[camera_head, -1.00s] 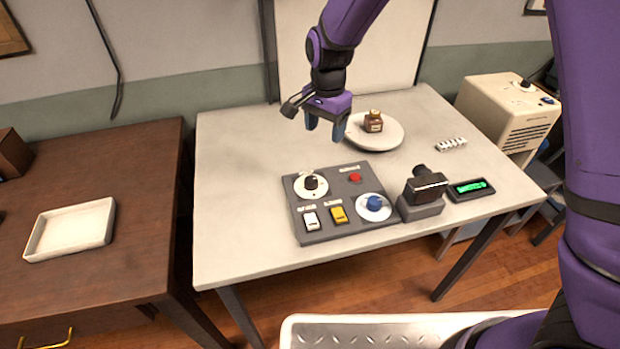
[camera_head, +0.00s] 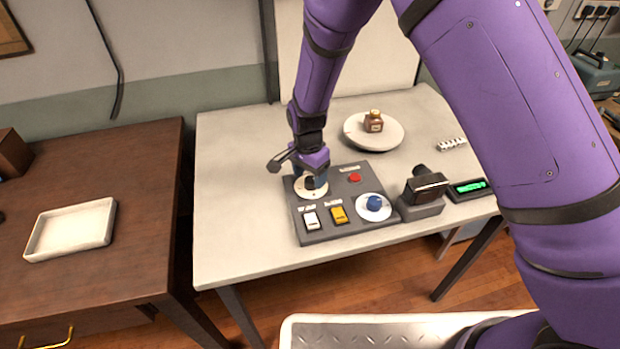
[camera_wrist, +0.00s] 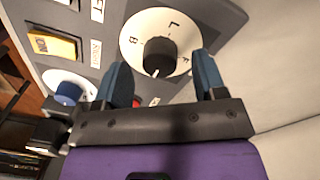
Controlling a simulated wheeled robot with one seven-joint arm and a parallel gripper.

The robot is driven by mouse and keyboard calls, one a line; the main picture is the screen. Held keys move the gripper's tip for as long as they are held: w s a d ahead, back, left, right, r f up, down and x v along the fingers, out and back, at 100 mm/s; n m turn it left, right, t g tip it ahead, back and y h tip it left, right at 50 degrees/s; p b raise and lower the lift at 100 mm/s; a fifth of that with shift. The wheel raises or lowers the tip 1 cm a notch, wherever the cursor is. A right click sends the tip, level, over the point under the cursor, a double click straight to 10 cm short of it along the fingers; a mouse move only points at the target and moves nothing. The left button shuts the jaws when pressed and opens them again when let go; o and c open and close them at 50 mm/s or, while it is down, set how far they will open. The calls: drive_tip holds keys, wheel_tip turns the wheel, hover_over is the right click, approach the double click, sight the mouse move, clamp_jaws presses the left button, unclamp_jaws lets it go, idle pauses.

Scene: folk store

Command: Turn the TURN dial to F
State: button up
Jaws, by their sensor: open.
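A black dial knob (camera_wrist: 155,57) sits on a white disc (camera_wrist: 131,36) marked with the letters B, L and F in the wrist view. The F is at the disc's right side; a pale mark shows on the knob's lower edge. In the head view the white disc (camera_head: 313,191) is at the panel's upper left, partly covered by my gripper (camera_head: 310,174). My gripper (camera_wrist: 162,72) is open, its fingers on either side of the knob in the wrist view. I cannot tell whether they touch it.
The grey panel (camera_head: 340,233) also carries a blue knob (camera_head: 374,202), a red button (camera_head: 355,177), a white switch (camera_head: 311,220) and a yellow switch (camera_head: 339,214). A dark device (camera_head: 424,190) and a green display (camera_head: 470,187) stand to the right.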

drive_tip(key=shift+f, duration=0.9)
drive_tip(key=c, duration=0.9)
